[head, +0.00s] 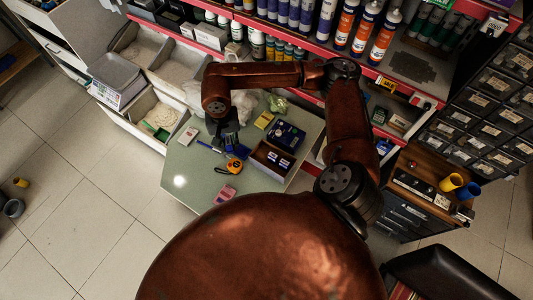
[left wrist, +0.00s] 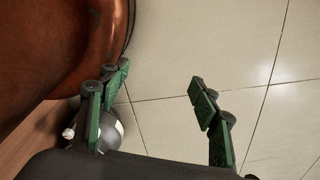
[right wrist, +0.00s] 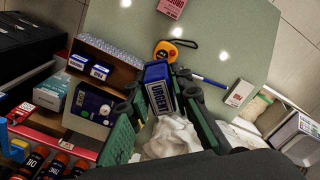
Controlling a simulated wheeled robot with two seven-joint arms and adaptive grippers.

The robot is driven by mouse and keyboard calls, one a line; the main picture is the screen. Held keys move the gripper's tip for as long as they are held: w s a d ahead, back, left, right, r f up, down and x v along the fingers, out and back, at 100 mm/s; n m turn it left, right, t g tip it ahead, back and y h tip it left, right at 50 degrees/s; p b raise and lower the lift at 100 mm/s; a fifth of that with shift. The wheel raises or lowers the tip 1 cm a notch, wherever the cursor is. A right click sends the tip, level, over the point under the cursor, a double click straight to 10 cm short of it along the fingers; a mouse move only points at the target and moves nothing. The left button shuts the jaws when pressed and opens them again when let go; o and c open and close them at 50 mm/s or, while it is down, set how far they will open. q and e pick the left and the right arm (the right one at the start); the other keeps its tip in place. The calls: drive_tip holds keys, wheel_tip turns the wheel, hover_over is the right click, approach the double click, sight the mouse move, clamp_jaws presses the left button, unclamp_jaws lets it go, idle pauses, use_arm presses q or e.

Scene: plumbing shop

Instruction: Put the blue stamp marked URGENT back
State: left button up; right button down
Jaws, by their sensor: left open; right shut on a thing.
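My right gripper (right wrist: 158,88) is shut on the blue stamp marked URGENT (right wrist: 159,98) in the right wrist view; the white lettering faces the camera. In the head view my right gripper (head: 228,142) hangs low over the pale green table (head: 190,178), where the stamp is hard to make out. An open brown box (head: 262,168) stands right of it, holding two blue-and-white stamps that also show in the right wrist view, one (right wrist: 78,62) beside the other (right wrist: 100,72). My left gripper (left wrist: 158,80) is open and empty above the floor, outside the head view.
An orange tape measure (head: 234,166) lies close to my right gripper. A blue pen (right wrist: 208,81), a pink block (head: 225,194) and a dark blue box (head: 288,136) are also on the table. Crumpled white material (right wrist: 174,136) lies by the shelf. The table's front left is clear.

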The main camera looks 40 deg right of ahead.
wheel_tip(320, 180, down, 3)
drive_tip(key=d+m+p, duration=0.1)
drive_tip(key=d+m, duration=0.2)
drive_tip(key=m, duration=0.5)
drive_tip(key=m+p, duration=0.5)
drive_tip(key=m, duration=1.8)
hover_over(262, 154)
wheel_tip(262, 154, down, 15)
drive_tip(key=shift+r, duration=0.1)
wheel_tip(262, 154, down, 3)
drive_tip(key=shift+f, duration=0.1)
use_arm(q)
wheel_tip(262, 154, up, 7)
drive_tip(key=w, duration=0.1)
drive_tip(key=shift+w+a+f, duration=0.15)
use_arm(e)
drive_tip(key=shift+w, duration=0.1)
